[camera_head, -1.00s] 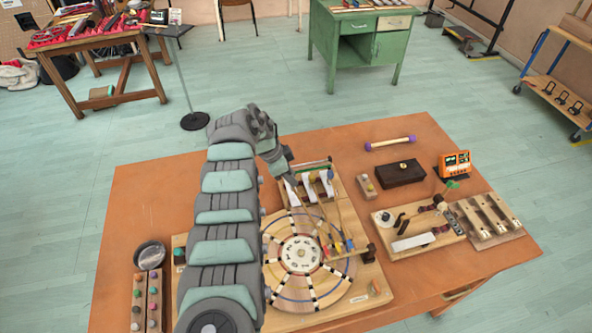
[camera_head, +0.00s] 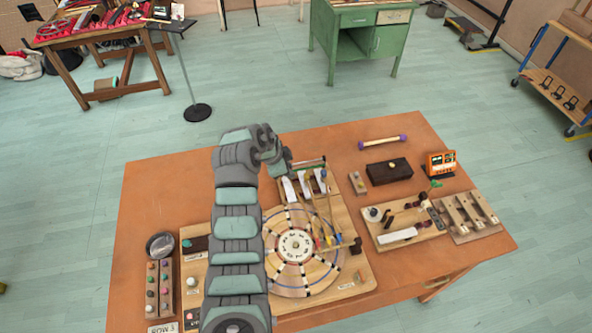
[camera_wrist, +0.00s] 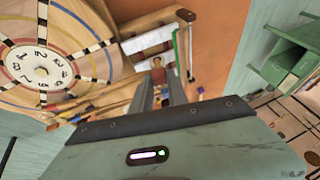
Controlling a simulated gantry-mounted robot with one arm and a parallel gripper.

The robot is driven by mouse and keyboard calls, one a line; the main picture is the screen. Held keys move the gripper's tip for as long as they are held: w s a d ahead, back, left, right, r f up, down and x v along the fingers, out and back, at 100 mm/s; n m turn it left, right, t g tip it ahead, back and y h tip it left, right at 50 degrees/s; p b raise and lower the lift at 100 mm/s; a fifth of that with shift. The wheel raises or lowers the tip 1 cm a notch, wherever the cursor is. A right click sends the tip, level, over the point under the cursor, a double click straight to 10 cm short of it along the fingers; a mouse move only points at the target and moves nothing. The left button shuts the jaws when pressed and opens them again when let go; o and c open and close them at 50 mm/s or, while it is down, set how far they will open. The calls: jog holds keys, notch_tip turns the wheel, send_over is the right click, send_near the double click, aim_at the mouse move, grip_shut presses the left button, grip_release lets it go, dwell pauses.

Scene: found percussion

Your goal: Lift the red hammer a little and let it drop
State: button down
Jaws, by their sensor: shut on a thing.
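My gripper (camera_wrist: 168,86) is shut on a small red and yellowish piece (camera_wrist: 158,75), which looks like part of the red hammer; the fingers hide much of it. In the head view my gripper (camera_head: 287,170) is at the back left of the hammer rack, partly hidden by my wrist. Several thin wooden hammers (camera_head: 318,212) with coloured ends reach from this rack over the right side of a round wooden dial (camera_head: 283,284). I cannot tell whether the held hammer is raised. White bars (camera_head: 305,184) lie beneath at the rack's back.
The orange-brown table (camera_head: 160,200) holds a dark box (camera_head: 389,171), an orange device (camera_head: 441,164), a purple-ended rod (camera_head: 382,143) and wooden boards with small parts at the right. A metal bowl (camera_head: 160,245) and rows of coloured knobs stand at the left.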

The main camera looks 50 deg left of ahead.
jog(key=shift+r, duration=0.1)
jog(key=c, duration=1.3)
grip_release()
jog(key=b+v, duration=0.1)
jog(key=v, duration=0.9)
jog(key=shift+s+d+r, duration=0.1)
jog(key=shift+s+r, duration=0.1)
jog(key=shift+r, duration=0.15)
